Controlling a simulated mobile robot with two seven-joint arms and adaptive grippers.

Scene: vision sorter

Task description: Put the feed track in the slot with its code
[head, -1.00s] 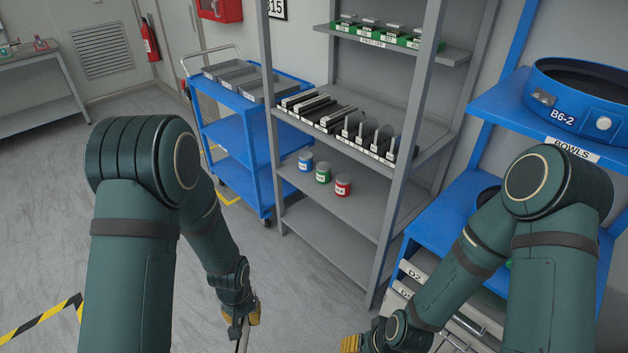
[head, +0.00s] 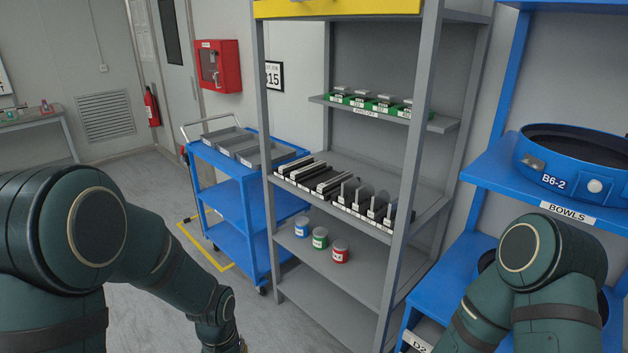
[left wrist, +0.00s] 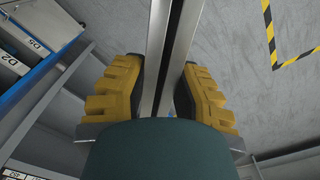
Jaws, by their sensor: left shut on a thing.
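The feed track (left wrist: 157,60) is a long grey metal rail in the left wrist view, running up out of the top of the picture. My left gripper (left wrist: 166,88), with yellow fingers, is shut on it. In the head view the left gripper is almost wholly below the bottom edge, and the track is hidden. The grey shelf unit (head: 352,160) has a middle shelf with slots (head: 375,200) between upright plates, with small white labels on the front edge. Several dark and light tracks (head: 315,174) lie to their left. The label codes are too small to read. My right gripper is out of view.
A blue cart (head: 225,160) with grey trays stands left of the shelf unit. Blue, green and red cans (head: 320,238) stand on the shelf below the slots. A blue rack (head: 490,180) with a bowl marked B6-2 (head: 580,165) stands at the right.

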